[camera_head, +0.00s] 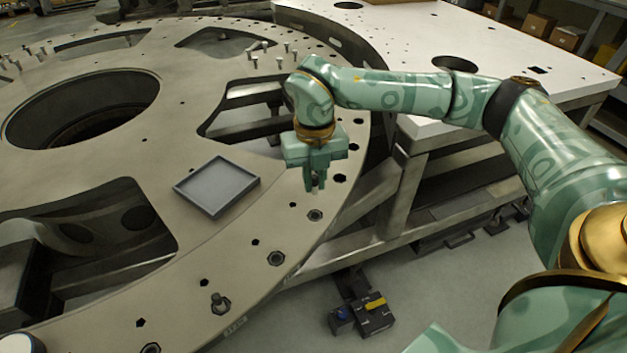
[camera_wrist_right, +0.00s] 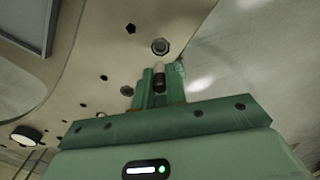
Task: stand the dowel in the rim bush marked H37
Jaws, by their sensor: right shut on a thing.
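My right gripper (camera_head: 315,186) points down over the outer rim of the large turret plate (camera_head: 205,142). It is shut on a small dowel, whose pale end and dark body (camera_wrist_right: 159,76) show between the fingers in the right wrist view. The dowel is hard to make out in the head view. A rim bush (camera_head: 315,215) lies just below the gripper in the picture; another rim bush (camera_head: 276,258) lies farther along the rim. In the wrist view a bush (camera_wrist_right: 160,46) shows just beyond the fingertips. I cannot read H37 on any bush. My left gripper is out of view.
A shallow grey tray (camera_head: 217,187) lies on the plate left of the gripper. Several pins (camera_head: 285,47) stand at the far side. A white table (camera_head: 440,35) is behind; large openings cut the plate.

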